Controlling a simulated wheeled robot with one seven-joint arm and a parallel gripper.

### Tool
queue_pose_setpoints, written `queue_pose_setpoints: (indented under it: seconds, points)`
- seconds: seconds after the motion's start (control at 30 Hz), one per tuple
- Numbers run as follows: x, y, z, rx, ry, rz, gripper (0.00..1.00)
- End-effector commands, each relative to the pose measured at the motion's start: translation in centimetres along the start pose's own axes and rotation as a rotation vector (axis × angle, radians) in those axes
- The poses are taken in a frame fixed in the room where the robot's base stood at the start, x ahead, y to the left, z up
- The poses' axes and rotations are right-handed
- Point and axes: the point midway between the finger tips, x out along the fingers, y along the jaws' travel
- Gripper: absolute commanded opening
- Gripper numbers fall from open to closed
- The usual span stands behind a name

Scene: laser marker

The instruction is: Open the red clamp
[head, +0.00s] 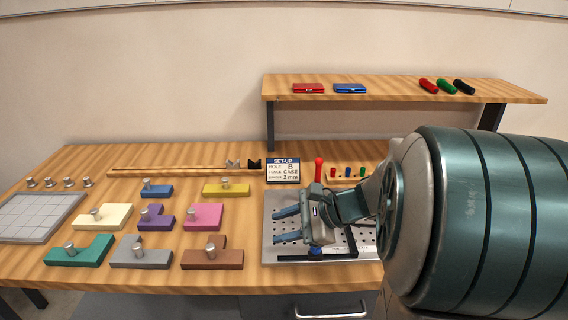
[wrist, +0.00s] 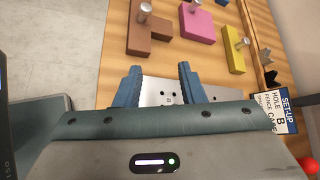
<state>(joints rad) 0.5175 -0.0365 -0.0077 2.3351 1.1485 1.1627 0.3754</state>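The red clamp shows in the head view as an upright red handle (head: 319,168) at the back of the perforated metal plate (head: 270,251). Its lower part is hidden behind my gripper and arm. A rounded red end (wrist: 310,166) shows at the lower right edge of the wrist view. My gripper (head: 280,225) is over the plate, its two blue fingers pointing left and apart from the red handle. In the wrist view the fingers (wrist: 160,72) are spread with nothing between them. A small blue part (head: 316,250) shows below my gripper, mostly hidden.
A set-up card (head: 283,170) stands left of the red handle, and small coloured pegs (head: 348,171) stand to its right. Several coloured blocks with metal knobs, such as the pink one (head: 204,216), lie left of the plate. A raised shelf (head: 400,90) overhangs the back.

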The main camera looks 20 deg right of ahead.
Motion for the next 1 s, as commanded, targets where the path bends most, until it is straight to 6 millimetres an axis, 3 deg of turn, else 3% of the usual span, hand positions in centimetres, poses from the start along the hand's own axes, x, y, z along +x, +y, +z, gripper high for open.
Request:
queue_pose_setpoints:
  seconds: [0.03, 0.2, 0.3, 0.43, 0.53, 0.67, 1.0]
  points:
    - [-0.1, -1.4, -2.6, 0.122, -0.038, -0.100, 0.36]
    - [-3.4, -6.8, -9.1, 0.454, -0.180, -0.429, 0.36]
    - [-6.0, -8.8, -12.6, 0.587, -0.252, -0.592, 0.36]
    - [-8.8, -10.1, -15.8, 0.686, -0.317, -0.737, 0.36]
    - [-9.9, -10.6, -17.0, 0.722, -0.344, -0.793, 0.36]
    - [-9.8, -11.3, -17.3, 0.734, -0.354, -0.812, 0.36]
    - [-5.5, -16.3, -17.1, 0.731, -0.353, -0.807, 0.36]
